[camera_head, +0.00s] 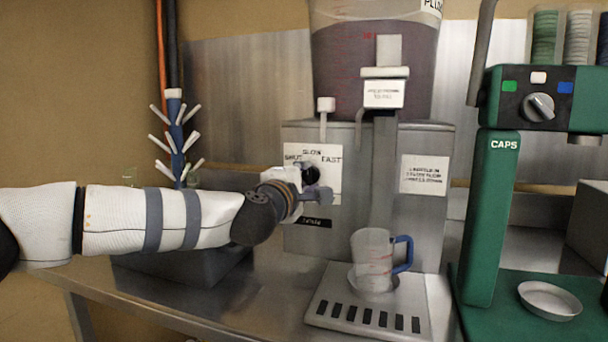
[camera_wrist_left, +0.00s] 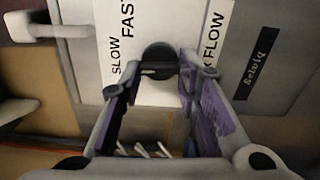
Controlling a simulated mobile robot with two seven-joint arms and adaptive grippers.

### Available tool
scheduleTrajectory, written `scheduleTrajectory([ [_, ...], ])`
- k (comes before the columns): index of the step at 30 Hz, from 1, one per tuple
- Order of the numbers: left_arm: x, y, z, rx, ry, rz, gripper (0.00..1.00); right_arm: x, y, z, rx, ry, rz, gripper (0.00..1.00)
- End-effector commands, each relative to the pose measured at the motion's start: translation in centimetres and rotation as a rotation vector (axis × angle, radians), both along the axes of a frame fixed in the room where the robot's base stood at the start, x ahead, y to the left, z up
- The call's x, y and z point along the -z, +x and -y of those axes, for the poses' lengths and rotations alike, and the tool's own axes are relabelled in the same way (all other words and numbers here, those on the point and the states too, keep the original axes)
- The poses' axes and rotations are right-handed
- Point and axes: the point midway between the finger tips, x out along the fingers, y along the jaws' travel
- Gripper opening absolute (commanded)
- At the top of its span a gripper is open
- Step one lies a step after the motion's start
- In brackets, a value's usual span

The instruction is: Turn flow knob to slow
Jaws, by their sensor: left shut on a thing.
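The round black flow knob (camera_head: 311,174) is on the front of the steel filler box, on a white label (camera_head: 328,160) reading SHUT, SLOW and FAST. SLOW is at the top, SHUT at the left and FAST at the right. My left gripper (camera_head: 314,190) reaches it from the left and partly covers the knob and label. In the left wrist view, the knob (camera_wrist_left: 158,62) sits between the two fingertips (camera_wrist_left: 160,78), and the gripper is shut on it. I cannot tell which mark the knob points to. My right gripper is not in view.
A clear jug with a blue handle (camera_head: 372,262) stands on the drip tray (camera_head: 326,311) below. A dark-filled bucket (camera_head: 345,60) sits on top of the filler. A green capper (camera_head: 490,220) with its own dial stands right. A blue bottle tree (camera_head: 177,140) stands left.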

Motion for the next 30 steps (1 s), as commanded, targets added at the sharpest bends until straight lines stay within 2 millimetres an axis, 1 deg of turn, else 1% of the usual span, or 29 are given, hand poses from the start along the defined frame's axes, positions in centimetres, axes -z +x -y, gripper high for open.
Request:
scheduleTrajectory([
  [1, -0.38, -0.05, 0.0, -0.001, 0.018, 0.01, 0.02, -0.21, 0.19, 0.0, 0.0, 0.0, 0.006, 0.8],
  [9, -0.19, -0.01, -0.01, 0.0, 0.079, 0.028, 0.02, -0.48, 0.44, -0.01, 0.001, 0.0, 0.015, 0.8],
  [22, -0.09, 0.02, -0.01, -0.001, 0.087, 0.029, 0.02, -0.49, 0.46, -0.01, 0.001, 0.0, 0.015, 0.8],
  [23, -0.09, 0.02, -0.01, -0.001, 0.087, 0.029, 0.32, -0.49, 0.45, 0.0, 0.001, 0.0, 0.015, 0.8],
  [24, -0.09, 0.02, -0.01, -0.001, 0.086, 0.029, 0.41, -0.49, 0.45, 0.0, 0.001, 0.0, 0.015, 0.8],
  [25, -0.08, 0.01, -0.01, -0.001, 0.086, 0.029, 0.48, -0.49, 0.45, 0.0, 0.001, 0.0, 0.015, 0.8],
  [26, -0.08, 0.01, -0.01, -0.001, 0.086, 0.029, 0.5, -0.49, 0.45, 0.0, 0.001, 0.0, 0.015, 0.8],
  [30, -0.07, 0.01, 0.0, 0.0, 0.086, 0.029, 0.5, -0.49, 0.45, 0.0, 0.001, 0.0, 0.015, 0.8],
])
